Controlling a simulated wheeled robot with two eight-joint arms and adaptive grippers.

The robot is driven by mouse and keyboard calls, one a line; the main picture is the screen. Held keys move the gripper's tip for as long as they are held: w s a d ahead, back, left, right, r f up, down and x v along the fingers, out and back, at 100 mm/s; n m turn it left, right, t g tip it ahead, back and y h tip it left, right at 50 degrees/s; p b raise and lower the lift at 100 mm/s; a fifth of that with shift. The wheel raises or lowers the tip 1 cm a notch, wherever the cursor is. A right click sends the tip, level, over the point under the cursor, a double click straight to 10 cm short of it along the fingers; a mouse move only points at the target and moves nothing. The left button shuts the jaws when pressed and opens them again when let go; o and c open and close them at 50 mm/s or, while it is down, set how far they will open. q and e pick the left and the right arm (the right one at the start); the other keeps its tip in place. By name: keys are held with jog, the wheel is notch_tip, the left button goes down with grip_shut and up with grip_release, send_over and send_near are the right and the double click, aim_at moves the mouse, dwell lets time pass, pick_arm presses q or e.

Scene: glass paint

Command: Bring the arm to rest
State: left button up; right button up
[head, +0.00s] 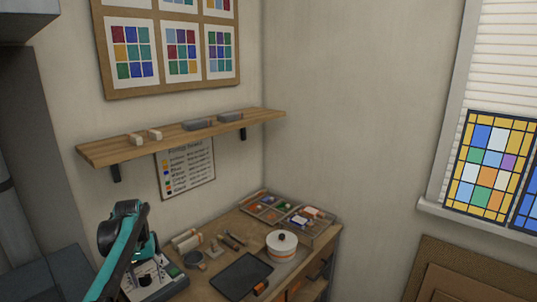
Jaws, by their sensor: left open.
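My left arm, teal and black, comes in from the lower left and bends over the left part of the wooden workbench (213,281). My left gripper (147,268) is at its end, small and partly hidden by the arm. It is open, and I see nothing held in it. It is over or in front of a grey-edged piece of equipment (172,287) with a white top; I cannot tell if they touch. My right gripper is not in view.
On the bench are a dark flat tray (241,276), a white lidded pot (282,245), a compartment tray (318,226) and small tools. A wooden shelf (180,138) juts from the wall above. Stained glass (489,168) stands at the right window.

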pick_arm(q)
jog(key=s+d+r+m+t+b, duration=0.2)
jog(key=s+d+t+b, duration=0.15)
jog(key=s+d, duration=0.85)
jog(key=s+d+f+t+b, duration=0.1)
jog(key=s+d+f+b, duration=0.1)
jog(key=s+f, duration=0.3)
jog(key=s+d+f+m+t+b, duration=0.1)
jog(key=s+d+f, duration=0.4)
jog(key=s, duration=0.5)
jog(key=shift+s+d+f+m+t+b, duration=0.2)
jog(key=shift+f+m+t+b, duration=0.15)
jog(key=shift+t+b, duration=0.3)
jog(key=shift+c, duration=0.3)
